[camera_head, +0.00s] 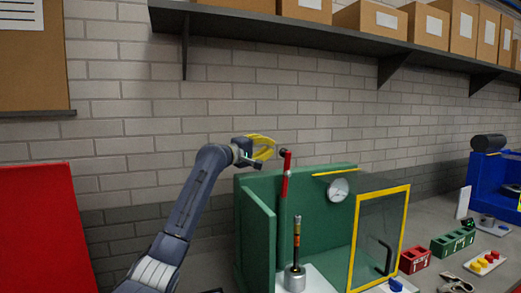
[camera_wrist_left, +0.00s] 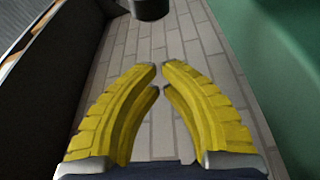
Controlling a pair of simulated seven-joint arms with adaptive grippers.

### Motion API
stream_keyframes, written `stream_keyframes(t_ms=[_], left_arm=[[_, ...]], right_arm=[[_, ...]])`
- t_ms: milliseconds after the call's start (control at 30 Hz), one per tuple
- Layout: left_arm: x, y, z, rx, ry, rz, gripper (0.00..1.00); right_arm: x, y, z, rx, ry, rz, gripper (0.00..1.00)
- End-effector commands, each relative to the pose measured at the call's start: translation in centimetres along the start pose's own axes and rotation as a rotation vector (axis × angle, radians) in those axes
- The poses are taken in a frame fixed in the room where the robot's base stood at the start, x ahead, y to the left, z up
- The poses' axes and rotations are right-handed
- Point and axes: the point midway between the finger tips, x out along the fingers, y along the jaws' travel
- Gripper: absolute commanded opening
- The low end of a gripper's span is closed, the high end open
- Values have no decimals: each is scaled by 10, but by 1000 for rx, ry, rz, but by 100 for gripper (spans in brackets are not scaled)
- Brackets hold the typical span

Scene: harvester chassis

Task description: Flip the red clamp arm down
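My left gripper (camera_head: 272,148), with yellow fingers, is level with the top of the arm, just left of the knob. In the left wrist view the fingertips (camera_wrist_left: 160,72) nearly meet with nothing between them. A dark cylinder (camera_wrist_left: 150,8), likely the knob, lies beyond the tips at the top edge. Contact between fingers and knob cannot be made out. My right gripper is not in view.
An orange and black rod (camera_head: 297,235) stands in a metal base (camera_head: 295,279) below the arm. A yellow-framed clear door (camera_head: 380,235) and a gauge (camera_head: 338,189) are to the right. A shelf with boxes (camera_head: 370,19) hangs above. A red panel (camera_head: 50,225) stands left.

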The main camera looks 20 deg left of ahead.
Motion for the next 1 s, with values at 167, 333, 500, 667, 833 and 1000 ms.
stream_keyframes(t_ms=[167, 333, 500, 667, 833, 1000], left_arm=[[12, -1, 4, 1, -1, 0, 0], [7, 0, 16, 2, -1, 0, 0], [3, 0, 28, 2, -1, 1, 0], [0, 0, 35, 1, -1, 0, 0], [-1, -1, 38, 1, 0, -1, 0], [-1, 0, 38, 0, 0, -1, 0]], right_arm=[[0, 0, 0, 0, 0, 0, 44], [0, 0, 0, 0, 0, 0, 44], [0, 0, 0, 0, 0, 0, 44], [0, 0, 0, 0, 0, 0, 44], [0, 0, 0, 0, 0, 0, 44], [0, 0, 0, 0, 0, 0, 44]])
